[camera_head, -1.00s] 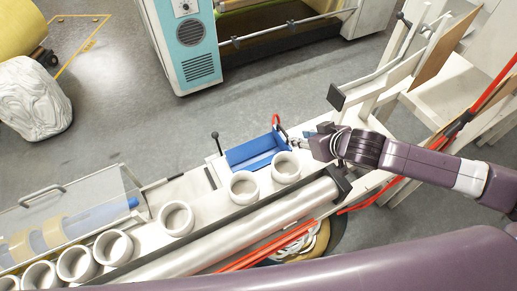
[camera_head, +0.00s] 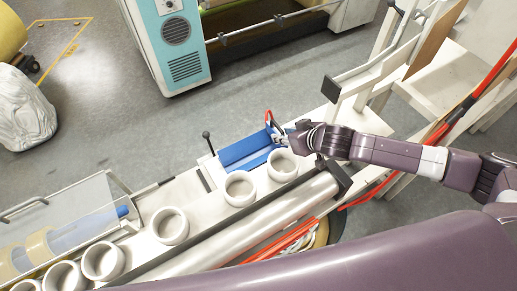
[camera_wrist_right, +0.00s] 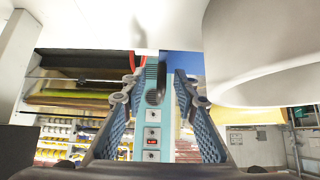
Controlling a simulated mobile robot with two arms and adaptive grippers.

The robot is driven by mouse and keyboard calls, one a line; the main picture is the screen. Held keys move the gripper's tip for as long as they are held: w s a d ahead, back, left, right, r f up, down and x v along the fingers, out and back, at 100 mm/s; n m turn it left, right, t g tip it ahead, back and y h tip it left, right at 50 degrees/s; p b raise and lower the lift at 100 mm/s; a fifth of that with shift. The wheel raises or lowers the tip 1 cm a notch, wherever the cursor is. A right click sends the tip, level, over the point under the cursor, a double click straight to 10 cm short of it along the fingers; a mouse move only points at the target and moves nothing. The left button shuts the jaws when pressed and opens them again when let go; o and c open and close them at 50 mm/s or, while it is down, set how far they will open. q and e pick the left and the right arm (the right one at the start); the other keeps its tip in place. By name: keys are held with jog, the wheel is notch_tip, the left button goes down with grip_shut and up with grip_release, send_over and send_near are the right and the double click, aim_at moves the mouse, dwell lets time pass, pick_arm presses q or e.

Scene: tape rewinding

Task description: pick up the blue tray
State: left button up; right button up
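The blue tray (camera_head: 240,152) sits on the white bench of the machine in the head view, just behind two white rings. My right gripper (camera_head: 280,137) is at the tray's right end, very close to it. In the right wrist view a blue strip of the tray (camera_wrist_right: 182,62) shows just beyond the tips of my right gripper (camera_wrist_right: 166,80). Its two blue fingers stand apart with a gap between them, and I see nothing clamped there. Whether a finger touches the tray I cannot tell. My left gripper is not in view.
White rings (camera_head: 239,188) line the bench along a long metal roller (camera_head: 250,233). A thin black lever (camera_head: 208,142) stands left of the tray. A clear cover (camera_head: 65,225) is at the lower left. A red hook-like part (camera_head: 268,117) rises behind the gripper. Open floor lies behind.

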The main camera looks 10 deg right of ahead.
jog(key=shift+x, duration=1.75)
grip_shut()
